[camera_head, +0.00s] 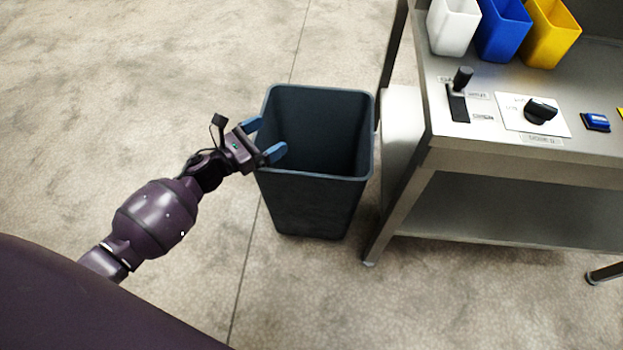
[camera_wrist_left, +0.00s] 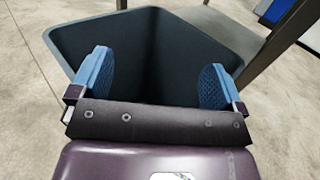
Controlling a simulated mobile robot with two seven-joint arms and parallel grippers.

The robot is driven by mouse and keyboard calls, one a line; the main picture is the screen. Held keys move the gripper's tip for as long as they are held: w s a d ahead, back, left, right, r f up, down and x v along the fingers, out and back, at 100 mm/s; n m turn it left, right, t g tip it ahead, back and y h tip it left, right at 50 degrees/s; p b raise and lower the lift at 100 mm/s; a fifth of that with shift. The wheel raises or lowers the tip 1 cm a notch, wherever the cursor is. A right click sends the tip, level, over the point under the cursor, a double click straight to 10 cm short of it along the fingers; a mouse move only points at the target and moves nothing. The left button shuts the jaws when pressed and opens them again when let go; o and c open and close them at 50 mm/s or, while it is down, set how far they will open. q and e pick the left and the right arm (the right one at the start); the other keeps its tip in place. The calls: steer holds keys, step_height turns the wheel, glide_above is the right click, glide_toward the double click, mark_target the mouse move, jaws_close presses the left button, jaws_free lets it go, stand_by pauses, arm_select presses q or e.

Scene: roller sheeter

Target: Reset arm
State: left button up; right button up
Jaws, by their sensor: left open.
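My left gripper (camera_head: 268,139) comes in from the left and sits at the left rim of a dark grey bin (camera_head: 313,205). Its two blue fingers are spread apart with nothing between them. In the left wrist view the open fingers (camera_wrist_left: 157,85) show over the mouth of the bin (camera_wrist_left: 70,42). The part of the bin's inside that shows is dark and looks empty. I cannot tell whether the fingers touch the rim. My right gripper is not in view.
A metal table (camera_head: 440,160) stands right of the bin. It carries a white bin (camera_head: 453,28), a blue bin (camera_head: 502,30), a yellow bin (camera_head: 550,35), a black lever (camera_head: 462,78), a black knob (camera_head: 540,111) and a blue switch (camera_head: 596,122). The floor at left is clear.

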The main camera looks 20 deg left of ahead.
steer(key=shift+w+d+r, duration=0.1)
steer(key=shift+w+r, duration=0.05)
arm_select(q)
steer(key=s+a+r+n+y+p, duration=0.1)
steer(key=s+r+n+y+p, duration=0.3)
steer(key=s+n, duration=0.55)
steer(key=s+a+r+n+y+p, duration=0.1)
steer(key=s+r+n+y+p, duration=0.2)
steer(key=s+r+n+p, duration=0.65)
steer(key=s+d+n+g+y+p, duration=0.1)
steer(key=s+d+n+g+p, duration=0.1)
steer(key=s+n, duration=0.7)
steer(key=s+d+n+g+p, duration=0.2)
steer(key=s+n+p, duration=0.1)
steer(key=s+n, duration=0.6)
steer(key=r+n, duration=0.1)
steer(key=n, duration=0.2)
steer(key=shift+s+n+g+y+p, duration=0.3)
steer(key=shift+n+g+y, duration=0.1)
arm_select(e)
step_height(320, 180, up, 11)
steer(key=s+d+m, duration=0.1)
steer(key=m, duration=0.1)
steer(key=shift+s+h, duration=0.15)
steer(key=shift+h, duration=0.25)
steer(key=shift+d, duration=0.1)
